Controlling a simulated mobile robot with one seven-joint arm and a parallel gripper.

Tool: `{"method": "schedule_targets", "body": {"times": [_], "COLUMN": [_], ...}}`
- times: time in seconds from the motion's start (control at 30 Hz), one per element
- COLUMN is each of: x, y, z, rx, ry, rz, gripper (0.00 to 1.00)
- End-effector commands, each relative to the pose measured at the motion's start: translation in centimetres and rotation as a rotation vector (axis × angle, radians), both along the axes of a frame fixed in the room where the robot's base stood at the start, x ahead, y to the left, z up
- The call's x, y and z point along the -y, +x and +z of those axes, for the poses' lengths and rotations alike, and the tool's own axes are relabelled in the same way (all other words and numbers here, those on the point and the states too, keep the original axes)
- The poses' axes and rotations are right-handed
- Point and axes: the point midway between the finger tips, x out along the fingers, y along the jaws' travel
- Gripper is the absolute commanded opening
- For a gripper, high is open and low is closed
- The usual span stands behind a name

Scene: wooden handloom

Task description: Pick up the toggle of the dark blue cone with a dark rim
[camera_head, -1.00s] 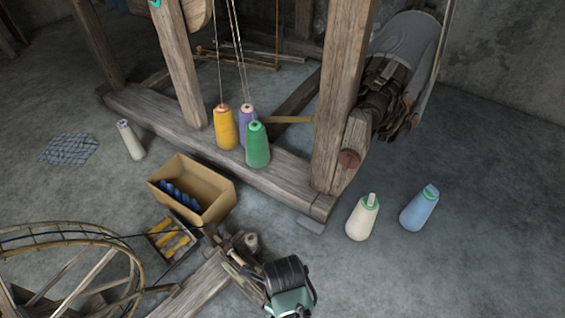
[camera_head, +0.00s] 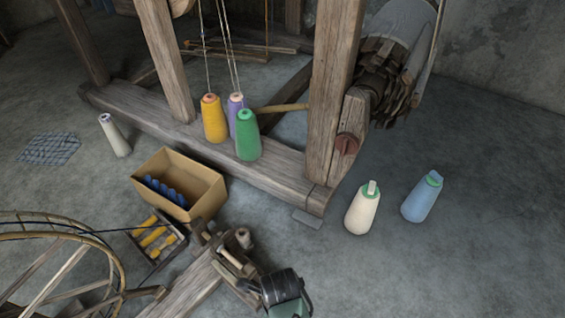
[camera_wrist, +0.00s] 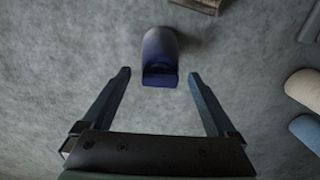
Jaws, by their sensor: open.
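The dark blue cone (camera_wrist: 160,42) is in the upper middle of the wrist view. Its blue toggle (camera_wrist: 160,76) faces the camera and hides much of the rim. My gripper (camera_wrist: 160,75) is open, with one finger on each side of the toggle in the picture. There is a clear gap on both sides, and neither finger appears to touch it. How far the fingertips are above or short of the toggle is hard to tell. I cannot make out this dark blue cone in the head view.
A cream cone (camera_head: 362,210) and a light blue cone (camera_head: 421,200), both with green rims, stand at the right. Yellow (camera_head: 214,120), purple (camera_head: 234,104) and green (camera_head: 248,138) cones stand by the loom beam (camera_head: 270,172). A cardboard box (camera_head: 207,197) holds blue items. Open floor lies right.

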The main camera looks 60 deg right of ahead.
Motion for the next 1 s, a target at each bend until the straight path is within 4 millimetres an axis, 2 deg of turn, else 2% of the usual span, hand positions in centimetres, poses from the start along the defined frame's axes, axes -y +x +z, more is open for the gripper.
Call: {"method": "schedule_targets", "body": {"times": [0.23,0.7,0.73,1.0], "x": [0.03,0.03,0.03,0.03], "y": [0.02,0.02,0.02,0.02], "z": [-0.10,-0.10,-0.10,0.10], "rx": [0.000,0.000,0.000,0.001], "ry": [-0.001,-0.001,-0.001,-0.001], "rz": [0.000,0.000,0.000,0.000], "gripper": [0.93,0.08,0.05,0.05]}}
